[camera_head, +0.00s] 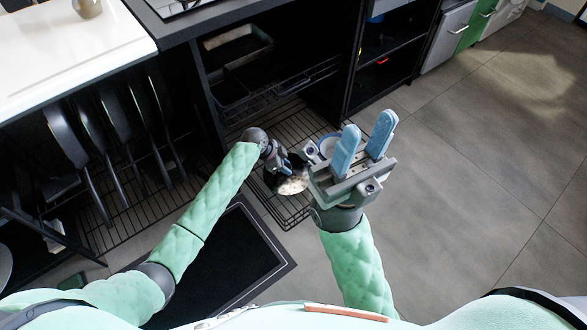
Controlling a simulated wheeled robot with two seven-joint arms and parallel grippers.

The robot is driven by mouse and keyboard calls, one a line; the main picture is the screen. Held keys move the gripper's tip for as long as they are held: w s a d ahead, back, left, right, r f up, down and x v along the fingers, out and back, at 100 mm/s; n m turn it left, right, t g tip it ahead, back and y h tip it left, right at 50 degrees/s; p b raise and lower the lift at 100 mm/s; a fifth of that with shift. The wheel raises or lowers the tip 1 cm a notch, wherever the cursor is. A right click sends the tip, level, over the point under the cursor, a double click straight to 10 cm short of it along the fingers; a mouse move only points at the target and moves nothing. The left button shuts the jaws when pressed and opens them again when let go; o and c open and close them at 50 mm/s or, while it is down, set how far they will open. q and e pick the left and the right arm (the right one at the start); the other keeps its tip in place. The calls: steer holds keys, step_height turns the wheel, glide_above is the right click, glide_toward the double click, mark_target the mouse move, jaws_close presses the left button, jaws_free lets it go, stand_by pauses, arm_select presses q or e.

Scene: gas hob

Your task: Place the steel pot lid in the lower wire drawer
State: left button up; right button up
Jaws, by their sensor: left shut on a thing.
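The lower wire drawer (285,219) is pulled out from the black cabinet, low over the floor. My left gripper (284,166) reaches down over this drawer and is shut on the steel pot lid (293,185), a shiny round piece just below its fingers. The lid is partly hidden by the gripper, and I cannot tell whether it touches the drawer's wires. My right gripper (364,142), with two blue fingers apart, is open and empty, to the right of the lid and nearer the camera. It hides part of the drawer.
A pale round-rimmed dish (327,141) shows partly behind my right gripper. An upper wire drawer (285,84) is above, with a tray (238,48). Several dark pans (67,137) stand in the left rack. A black mat (232,255) lies in front. The floor at right is clear.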

mark_target(286, 180)
arm_select(q)
step_height(286, 180, down, 5)
steer(key=shift+f+b, duration=0.2)
steer(key=shift+b, duration=0.6)
steer(key=shift+f+b, duration=0.6)
steer(key=shift+f, duration=1.3)
steer(key=shift+f, duration=0.15)
steer(key=o, duration=1.1)
